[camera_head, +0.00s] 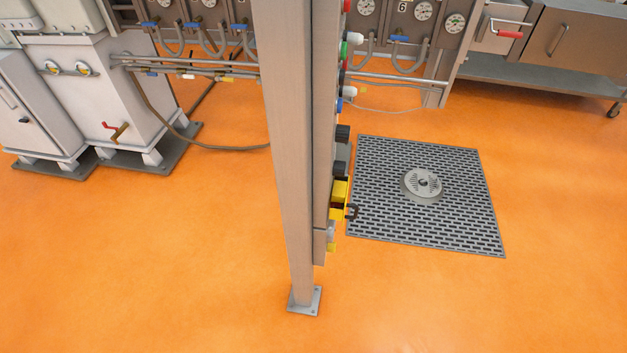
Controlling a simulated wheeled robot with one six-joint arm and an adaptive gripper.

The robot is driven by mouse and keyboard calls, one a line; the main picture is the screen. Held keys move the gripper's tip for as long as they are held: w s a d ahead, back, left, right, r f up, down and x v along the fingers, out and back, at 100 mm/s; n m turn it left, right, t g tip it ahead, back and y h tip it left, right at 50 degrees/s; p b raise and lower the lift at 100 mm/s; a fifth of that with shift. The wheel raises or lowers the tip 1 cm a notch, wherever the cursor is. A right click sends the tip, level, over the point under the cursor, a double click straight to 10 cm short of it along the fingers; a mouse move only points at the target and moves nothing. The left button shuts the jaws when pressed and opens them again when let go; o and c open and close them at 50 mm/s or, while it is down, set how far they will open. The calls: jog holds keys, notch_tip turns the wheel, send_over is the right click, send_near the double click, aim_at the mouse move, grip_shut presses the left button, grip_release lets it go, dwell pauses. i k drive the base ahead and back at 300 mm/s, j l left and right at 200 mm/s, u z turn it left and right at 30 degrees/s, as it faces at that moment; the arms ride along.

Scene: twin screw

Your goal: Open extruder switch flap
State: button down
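A control panel (319,150) is fixed to a tall metal post and shows almost edge-on, its face turned to the right. A yellow switch part (340,192), perhaps the switch flap, sticks out low on that face. A dark hook-shaped piece (352,211) sits at its right side. I cannot tell from this angle whether a flap is open or shut. Black knobs (342,134) and red, green, white and blue buttons stick out above it. The panel's front is mostly hidden. My gripper is not in view.
The post (286,150) stands on a foot plate (304,302) on the orange floor. A floor grate (430,230) with a round drain lies right of the panel. White cabinets (100,95) stand left, gauges and pipes behind, a steel bench (540,70) back right. The front floor is clear.

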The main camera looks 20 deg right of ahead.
aim_at(340, 191)
jog(key=l+u, duration=0.25)
jog(key=l, duration=0.85)
jog(key=i+l+u, duration=0.1)
jog(key=l, duration=0.2)
jog(key=i+l+u, duration=0.15)
jog(key=k+l+z, duration=0.1)
jog(key=l, duration=0.3)
jog(key=k+l+z, duration=0.15)
jog(key=l, duration=0.3)
jog(key=i, duration=0.05)
